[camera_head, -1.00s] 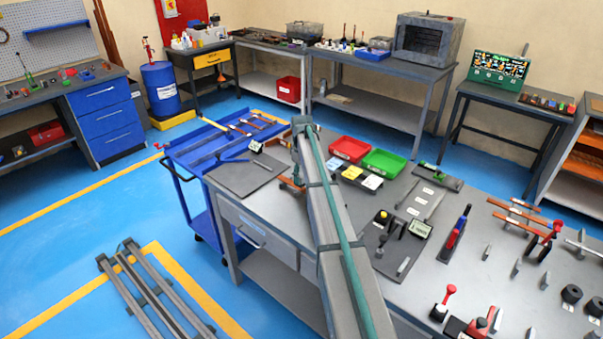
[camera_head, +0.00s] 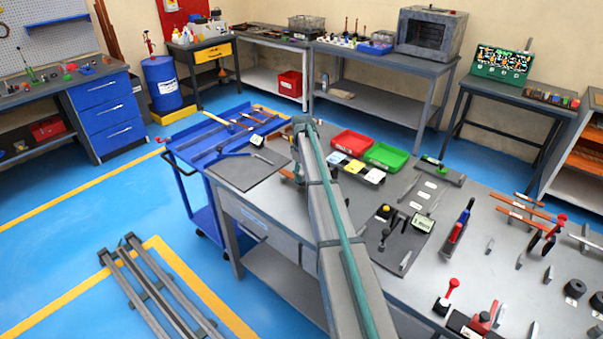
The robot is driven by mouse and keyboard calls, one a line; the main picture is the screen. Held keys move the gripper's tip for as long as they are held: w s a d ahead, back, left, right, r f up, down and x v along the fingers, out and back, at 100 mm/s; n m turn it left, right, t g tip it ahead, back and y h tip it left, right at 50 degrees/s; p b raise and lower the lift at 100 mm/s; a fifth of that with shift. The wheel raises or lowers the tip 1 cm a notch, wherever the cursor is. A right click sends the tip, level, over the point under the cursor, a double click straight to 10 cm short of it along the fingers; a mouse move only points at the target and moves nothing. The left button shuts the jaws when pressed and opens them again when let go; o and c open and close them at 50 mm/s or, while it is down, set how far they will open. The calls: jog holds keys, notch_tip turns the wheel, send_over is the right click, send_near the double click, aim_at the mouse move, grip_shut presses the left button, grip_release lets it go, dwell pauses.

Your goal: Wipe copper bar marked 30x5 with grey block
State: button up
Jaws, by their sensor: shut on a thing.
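My arm reaches forward over the main bench, and its far joint stands near the bench's left end. My gripper is hidden behind the arm, and so is anything in it. A small brownish part (camera_head: 289,175) shows just left of the arm above the bench; I cannot tell what it is. Several copper bars (camera_head: 521,213) lie at the right of the bench, some crossing others. Their markings are too small to read, so I cannot tell which is 30x5. I cannot make out the grey block.
The grey main bench (camera_head: 300,237) carries a dark mat (camera_head: 236,172), a red bin (camera_head: 351,143), a green bin (camera_head: 386,156) and several tools. A blue cart (camera_head: 180,160) stands at its left. Dark rails (camera_head: 150,290) lie on the floor at lower left. Blue floor between is clear.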

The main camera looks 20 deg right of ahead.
jog(key=shift+s+d, duration=0.1)
jog(key=shift+s, duration=0.2)
jog(key=shift+s+d+r, duration=0.15)
jog(key=shift+s+r, duration=0.05)
jog(key=shift+r, duration=0.1)
jog(key=shift+r+p, duration=0.4)
jog(key=shift+r, duration=0.55)
jog(key=shift+w+r+p, duration=0.15)
jog(key=shift+r+p, duration=0.15)
jog(key=shift+r, duration=0.25)
jog(key=shift+r+p, duration=0.9)
jog(key=shift+r, duration=1.35)
jog(key=shift+f, duration=0.1)
